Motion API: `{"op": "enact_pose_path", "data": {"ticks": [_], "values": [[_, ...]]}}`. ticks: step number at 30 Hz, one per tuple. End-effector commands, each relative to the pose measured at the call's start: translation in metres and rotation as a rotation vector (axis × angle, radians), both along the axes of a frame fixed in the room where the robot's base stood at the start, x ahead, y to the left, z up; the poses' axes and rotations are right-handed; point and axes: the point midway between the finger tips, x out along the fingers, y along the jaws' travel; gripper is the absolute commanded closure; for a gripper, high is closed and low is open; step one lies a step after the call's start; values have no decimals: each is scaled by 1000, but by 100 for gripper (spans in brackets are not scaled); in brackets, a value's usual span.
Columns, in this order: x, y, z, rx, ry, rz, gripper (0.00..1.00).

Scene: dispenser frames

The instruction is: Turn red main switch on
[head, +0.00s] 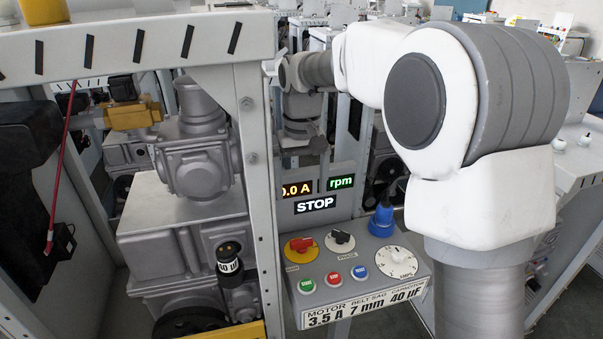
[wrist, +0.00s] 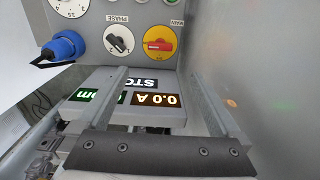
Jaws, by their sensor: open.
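The red main switch (head: 301,244) is a red rotary handle on a yellow round plate, on the grey control panel (head: 333,278). Its handle lies roughly crosswise. It also shows in the wrist view (wrist: 160,43), upside down, near the top, with the word MAIN beside it. My gripper (wrist: 156,73) is open and empty in the wrist view. Its two fingers point toward the panel, with the switch beyond the tips, nearer the right finger. I see no contact. In the head view I cannot make out the fingers. The display reads STOP (head: 315,204).
Beside the switch are the black phase knob (head: 340,240), a white capacitor dial (head: 397,262), a blue plug (head: 382,221) and green, red and blue buttons. A white frame post (head: 258,190) stands left of the panel. Grey machinery (head: 190,210) fills the frame.

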Motion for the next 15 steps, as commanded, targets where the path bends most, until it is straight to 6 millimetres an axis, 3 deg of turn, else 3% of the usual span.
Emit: {"op": "enact_pose_path", "data": {"ticks": [6,15], "values": [[0,0,24,0,0,0,0],[0,0,27,0,1,0,0]]}}
